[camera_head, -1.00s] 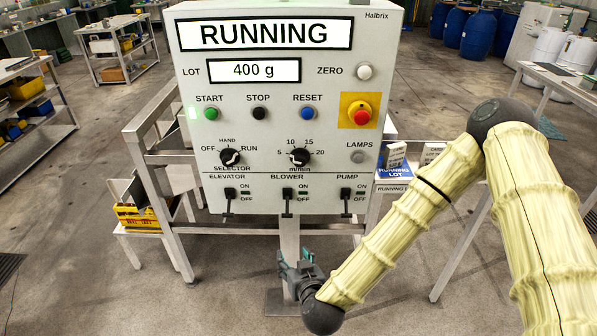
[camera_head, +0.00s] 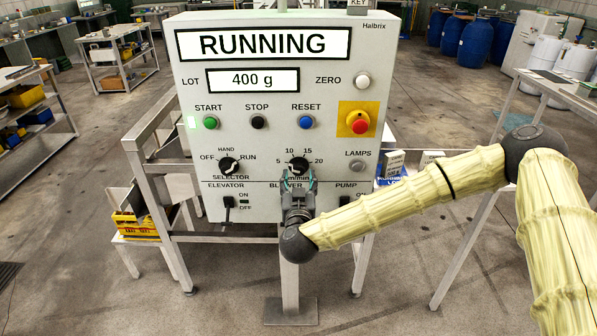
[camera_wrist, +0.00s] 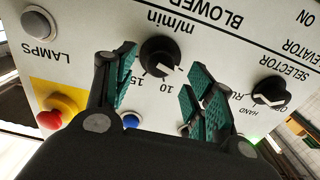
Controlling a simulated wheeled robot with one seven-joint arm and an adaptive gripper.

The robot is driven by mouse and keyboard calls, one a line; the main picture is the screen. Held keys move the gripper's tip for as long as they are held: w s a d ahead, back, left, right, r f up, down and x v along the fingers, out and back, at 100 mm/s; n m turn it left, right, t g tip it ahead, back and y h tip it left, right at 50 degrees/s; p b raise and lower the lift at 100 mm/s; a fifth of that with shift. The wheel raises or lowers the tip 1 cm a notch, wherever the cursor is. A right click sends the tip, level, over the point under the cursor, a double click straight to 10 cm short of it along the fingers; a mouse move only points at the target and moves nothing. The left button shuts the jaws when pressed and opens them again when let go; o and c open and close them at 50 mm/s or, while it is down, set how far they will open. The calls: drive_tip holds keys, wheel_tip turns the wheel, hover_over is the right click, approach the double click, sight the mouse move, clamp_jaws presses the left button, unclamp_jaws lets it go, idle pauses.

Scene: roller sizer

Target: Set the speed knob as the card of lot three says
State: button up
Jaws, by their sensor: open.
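The speed knob (camera_head: 299,165) is a black dial marked m/min on the grey control panel (camera_head: 345,25), with 5, 10, 15 and 20 around it. In the wrist view the knob (camera_wrist: 160,57) lies between the tips of my gripper (camera_wrist: 161,68); its white mark appears to be on the side of the 10. My gripper (camera_head: 298,184) is open, its teal pads just below the knob in the head view. I cannot tell whether they touch it. Cards (camera_head: 395,160) stand behind the panel's right edge; their writing is too small or hidden to read.
The selector knob (camera_head: 229,165) is left of the speed knob. Start, stop and reset buttons (camera_head: 306,122) are above, with a red emergency button (camera_head: 359,123) at right. My arm covers the blower switch and part of the pump switch. The panel display (camera_head: 265,43) reads RUNNING.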

sight(299, 172)
drive_tip(key=shift+w+p, duration=0.3)
drive_tip(key=shift+w, duration=1.45)
drive_tip(key=c, duration=1)
